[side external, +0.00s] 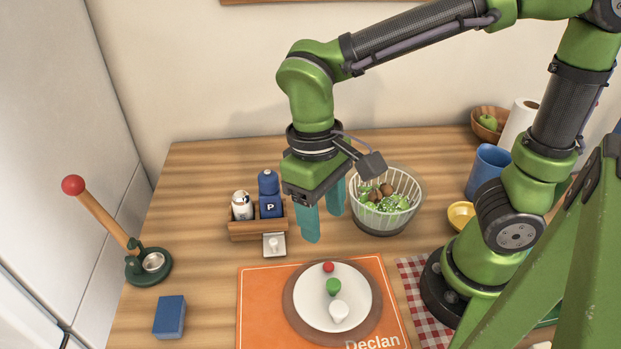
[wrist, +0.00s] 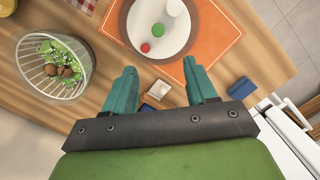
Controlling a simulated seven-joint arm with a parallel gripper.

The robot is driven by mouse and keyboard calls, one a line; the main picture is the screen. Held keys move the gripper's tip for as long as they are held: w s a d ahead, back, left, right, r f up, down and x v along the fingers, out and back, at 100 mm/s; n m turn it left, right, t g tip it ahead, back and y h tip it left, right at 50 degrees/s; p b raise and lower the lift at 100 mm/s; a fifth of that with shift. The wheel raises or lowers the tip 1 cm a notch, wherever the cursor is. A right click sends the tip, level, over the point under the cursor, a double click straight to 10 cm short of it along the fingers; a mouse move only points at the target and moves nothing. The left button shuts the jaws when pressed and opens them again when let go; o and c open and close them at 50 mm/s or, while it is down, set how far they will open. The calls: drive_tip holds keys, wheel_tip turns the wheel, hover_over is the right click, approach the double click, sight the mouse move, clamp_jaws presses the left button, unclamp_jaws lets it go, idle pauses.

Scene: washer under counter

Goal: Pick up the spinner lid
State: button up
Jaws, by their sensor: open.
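The round lid (side external: 305,301) lies flat on the orange placemat, with a white disc, a dark see-through rim, and red, green and white knobs. It also shows at the top of the wrist view (wrist: 148,45). The salad spinner bowl (side external: 412,208) stands uncovered behind it, holding greens and brown round pieces; it is at the left in the wrist view (wrist: 82,80). My gripper (side external: 322,226) points down above the counter, between the wooden caddy and the bowl. Its teal fingers are apart and empty, clear of the lid. It shows in the wrist view too (wrist: 160,68).
A wooden caddy (side external: 245,228) holds a can and a blue bottle, with a small white knobbed piece (side external: 274,245) in front. A blue block (side external: 170,316) and a green press with a red-tipped handle (side external: 148,262) are left. A blue cup (side external: 487,170) is right.

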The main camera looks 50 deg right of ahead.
hover_over(333, 283)
drive_tip(key=f, duration=1)
drive_tip(key=shift+w+d+f, duration=0.15)
drive_tip(key=shift+w, duration=0.15)
drive_tip(key=shift+s+f, duration=0.2)
drive_tip(key=shift+f, duration=1.3)
drive_tip(key=shift+s+f, duration=0.15)
drive_tip(key=shift+f, duration=1.35)
drive_tip(key=shift+c, duration=0.5)
clamp_jaws()
